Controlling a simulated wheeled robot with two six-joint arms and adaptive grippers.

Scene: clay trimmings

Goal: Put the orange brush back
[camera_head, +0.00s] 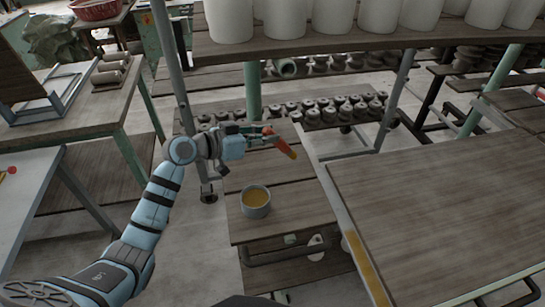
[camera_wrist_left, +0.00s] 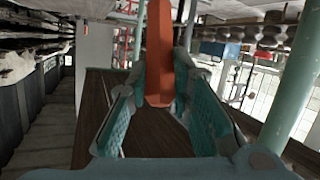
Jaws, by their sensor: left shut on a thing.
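My left gripper (camera_head: 262,139) is shut on the orange brush (camera_head: 284,147) and holds it in the air above the far part of a wooden plank bench. In the head view the brush sticks out to the right of the fingers, tilted down to the right. In the left wrist view the orange brush (camera_wrist_left: 158,55) stands between the two teal fingers of the left gripper (camera_wrist_left: 160,100). A grey cup (camera_head: 256,203) with a yellowish inside stands on the bench, below and nearer than the brush. My right gripper is not in view.
A wooden table (camera_head: 430,210) fills the right side. A shelf above (camera_head: 330,45) carries several white cylinders, and a low rack behind holds many small dark pieces (camera_head: 335,112). A metal post (camera_head: 172,65) rises just behind my left arm. The bench around the cup is clear.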

